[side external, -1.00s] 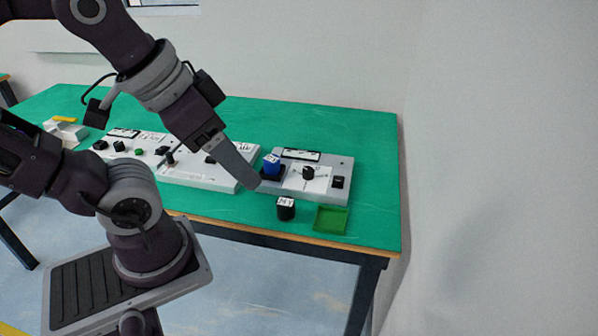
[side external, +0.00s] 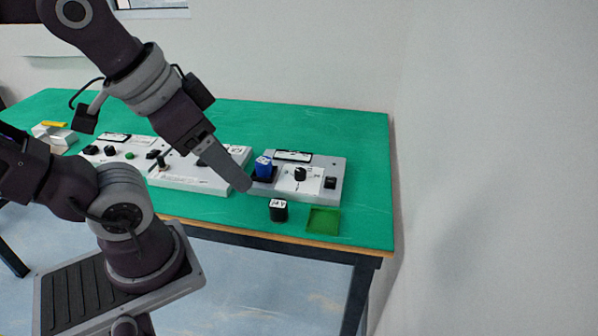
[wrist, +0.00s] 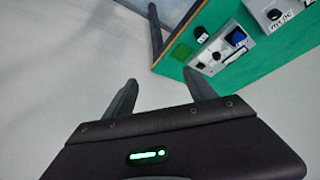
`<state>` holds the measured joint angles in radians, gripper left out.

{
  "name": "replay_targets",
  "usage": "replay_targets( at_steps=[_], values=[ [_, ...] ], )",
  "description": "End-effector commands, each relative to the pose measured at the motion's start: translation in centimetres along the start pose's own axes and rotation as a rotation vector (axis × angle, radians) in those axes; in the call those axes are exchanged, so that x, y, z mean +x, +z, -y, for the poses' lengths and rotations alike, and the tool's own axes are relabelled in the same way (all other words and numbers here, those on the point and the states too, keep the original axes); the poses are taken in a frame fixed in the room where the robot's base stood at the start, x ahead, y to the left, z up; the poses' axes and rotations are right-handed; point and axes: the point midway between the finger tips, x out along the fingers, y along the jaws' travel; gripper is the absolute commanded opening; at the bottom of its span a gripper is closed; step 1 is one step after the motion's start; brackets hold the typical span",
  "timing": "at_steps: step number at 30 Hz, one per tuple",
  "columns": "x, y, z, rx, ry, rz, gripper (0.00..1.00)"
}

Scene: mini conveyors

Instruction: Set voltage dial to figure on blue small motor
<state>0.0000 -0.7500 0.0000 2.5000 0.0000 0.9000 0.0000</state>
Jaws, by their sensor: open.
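The blue small motor (side external: 264,167) stands in a dark socket at the left of the grey panel (side external: 335,163), and it also shows in the wrist view (wrist: 236,37). A black dial knob (side external: 300,174) sits on a white scale plate to the right of the motor. The figure on the motor is too small to read. My gripper (side external: 243,185) is beside the panel's left end in the side view, with a finger just left of the motor. In the wrist view, my gripper (wrist: 160,90) has its two fingers wide apart with nothing between them.
A black motor (side external: 278,210) with a white label and a green square tray (side external: 322,221) are in front of the panel. A longer white panel (side external: 205,180) with knobs and a green button lies to the left. The green table (side external: 365,215) is clear at the right and back.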

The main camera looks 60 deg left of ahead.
Motion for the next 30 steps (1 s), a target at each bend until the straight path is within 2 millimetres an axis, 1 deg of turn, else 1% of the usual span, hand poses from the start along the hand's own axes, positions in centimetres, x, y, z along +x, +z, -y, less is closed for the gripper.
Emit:
replay_targets(
  at_steps=[1, 2, 3, 5, 8, 9, 11, 12, 14, 15, 16, 17, 18, 20, 21, 24, 27, 30],
  values=[
    [0.0, 0.0, 0.0, 0.0, 0.0, 0.0, 0.65],
    [0.0, 0.0, 0.0, 0.0, 0.0, 0.0, 0.61],
    [0.0, -0.1, 0.0, -0.006, -0.001, 0.002, 0.53],
    [0.1, -1.2, 0.2, -0.048, -0.005, 0.017, 0.53],
    [1.3, -5.5, 1.5, -0.231, -0.027, 0.078, 0.53],
    [2.4, -7.9, 2.5, -0.339, -0.043, 0.108, 0.53],
    [4.7, -11.4, 4.4, -0.513, -0.073, 0.153, 0.53],
    [6.6, -13.5, 6.0, -0.626, -0.096, 0.181, 0.53],
    [10.0, -16.0, 8.6, -0.795, -0.135, 0.221, 0.53],
    [12.7, -17.2, 10.6, -0.907, -0.164, 0.247, 0.53],
    [14.7, -17.9, 12.2, -0.991, -0.187, 0.264, 0.53],
    [16.9, -18.4, 13.8, -1.073, -0.211, 0.281, 0.53],
    [19.7, -18.6, 15.9, -1.176, -0.243, 0.301, 0.53],
    [23.7, -18.4, 18.7, -1.312, -0.29, 0.327, 0.53],
    [26.1, -17.9, 20.3, -1.39, -0.318, 0.341, 0.53],
    [30.4, -16.5, 23.2, -1.534, -0.373, 0.363, 0.53],
    [32.6, -15.5, 24.5, -1.603, -0.401, 0.373, 0.53],
    [33.9, -14.9, 24.8, -1.619, -0.407, 0.375, 0.53]
  ],
)
